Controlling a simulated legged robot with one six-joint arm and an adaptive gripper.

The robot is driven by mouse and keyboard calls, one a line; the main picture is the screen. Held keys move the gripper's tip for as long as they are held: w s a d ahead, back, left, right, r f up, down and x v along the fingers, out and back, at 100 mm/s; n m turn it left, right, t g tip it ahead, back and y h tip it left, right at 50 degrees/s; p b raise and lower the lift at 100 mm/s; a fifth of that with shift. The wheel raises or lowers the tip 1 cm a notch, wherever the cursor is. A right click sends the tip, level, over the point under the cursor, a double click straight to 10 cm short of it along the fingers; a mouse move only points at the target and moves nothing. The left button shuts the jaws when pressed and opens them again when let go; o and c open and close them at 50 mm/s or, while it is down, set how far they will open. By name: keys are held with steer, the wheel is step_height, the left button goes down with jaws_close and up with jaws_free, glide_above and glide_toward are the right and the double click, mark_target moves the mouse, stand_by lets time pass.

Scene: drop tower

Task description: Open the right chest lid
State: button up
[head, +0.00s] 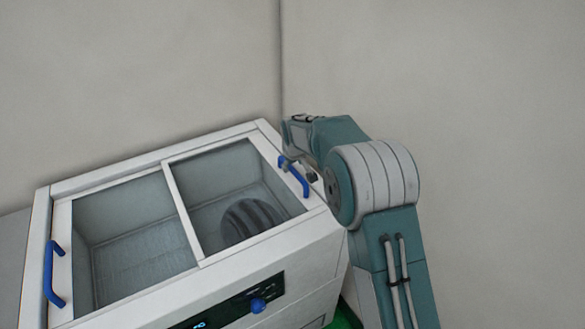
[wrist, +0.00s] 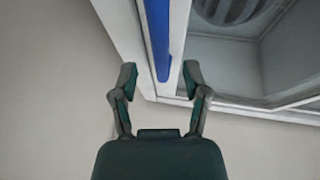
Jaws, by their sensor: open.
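The white chest (head: 262,238) has two clear lids side by side. The right lid (head: 215,180) is closed, with a blue handle (head: 294,177) along its right edge. In the wrist view the blue handle (wrist: 158,38) runs down from the top, and its lower end lies between the fingertips. My gripper (wrist: 160,76) is open, with one finger on each side of the handle's line and no visible grip on it. In the head view my arm hides most of my gripper near the handle.
The left lid (head: 130,240) has its own blue handle (head: 54,274) at the left edge. A blue knob (head: 258,305) and display are on the chest's front. A dark round striped thing (head: 250,222) shows inside under the right lid. Plain walls stand behind and to the right.

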mark_target(292, 169)
steer(key=shift+x, duration=1.15)
steer(key=shift+w+a+f, duration=0.15)
steer(key=shift+f, duration=0.15)
jaws_close()
steer(key=s+a, duration=0.6)
steer(key=a, duration=0.2)
steer(key=s+a, duration=0.5)
steer(key=a, duration=0.4)
steer(key=s+a, duration=0.6)
steer(key=a, duration=0.2)
steer(key=shift+s+a+f, duration=0.15)
steer(key=shift+s+a, duration=0.2)
steer(key=shift+s, duration=0.05)
jaws_free()
steer(key=shift+w, duration=0.1)
